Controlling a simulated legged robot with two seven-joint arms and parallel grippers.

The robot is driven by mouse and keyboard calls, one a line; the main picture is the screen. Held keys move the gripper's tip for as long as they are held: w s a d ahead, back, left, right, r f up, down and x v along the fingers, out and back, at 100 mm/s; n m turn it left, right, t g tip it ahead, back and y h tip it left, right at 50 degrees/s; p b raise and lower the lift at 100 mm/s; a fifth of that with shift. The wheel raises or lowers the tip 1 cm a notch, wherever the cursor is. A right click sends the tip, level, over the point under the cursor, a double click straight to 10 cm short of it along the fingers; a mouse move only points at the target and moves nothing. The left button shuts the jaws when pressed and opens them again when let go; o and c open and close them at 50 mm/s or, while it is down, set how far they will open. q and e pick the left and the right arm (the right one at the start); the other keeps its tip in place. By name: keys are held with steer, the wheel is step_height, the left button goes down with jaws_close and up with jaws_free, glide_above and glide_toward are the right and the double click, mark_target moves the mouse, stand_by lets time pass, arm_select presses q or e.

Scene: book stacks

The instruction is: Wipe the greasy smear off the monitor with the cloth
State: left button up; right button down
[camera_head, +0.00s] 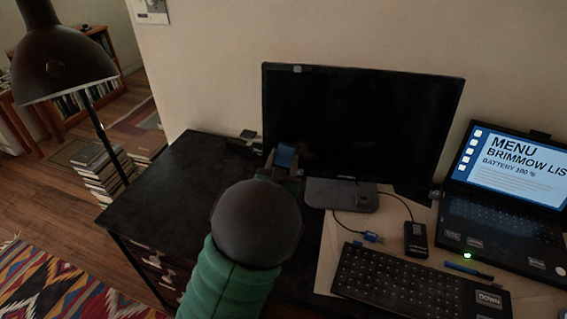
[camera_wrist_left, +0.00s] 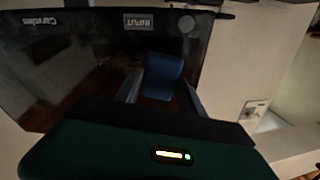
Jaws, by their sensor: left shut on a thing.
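The black monitor (camera_head: 385,120) stands on a grey base (camera_head: 340,195) at the back of the desk, its screen dark. My left gripper (camera_head: 283,163) is shut on a folded blue cloth (camera_head: 286,155) in front of the screen's lower left part. In the left wrist view the cloth (camera_wrist_left: 163,76) sits between the fingers, close to the upside-down monitor (camera_wrist_left: 80,75). I cannot tell whether it touches the screen. A faint pale patch (camera_wrist_left: 54,45) shows on the screen there; I cannot tell if it is the smear. My right gripper is not in view.
An open laptop (camera_head: 505,190) stands at the right. A keyboard (camera_head: 400,283), a small black box (camera_head: 416,239) and a blue-ended cable (camera_head: 372,238) lie before the monitor. The desk's left part (camera_head: 175,190) is mostly clear.

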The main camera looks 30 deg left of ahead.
arm_select(q)
steer(key=shift+b+x, duration=0.3)
steer(key=shift+x, duration=0.65)
stand_by(0.4)
steer(key=shift+f, duration=0.1)
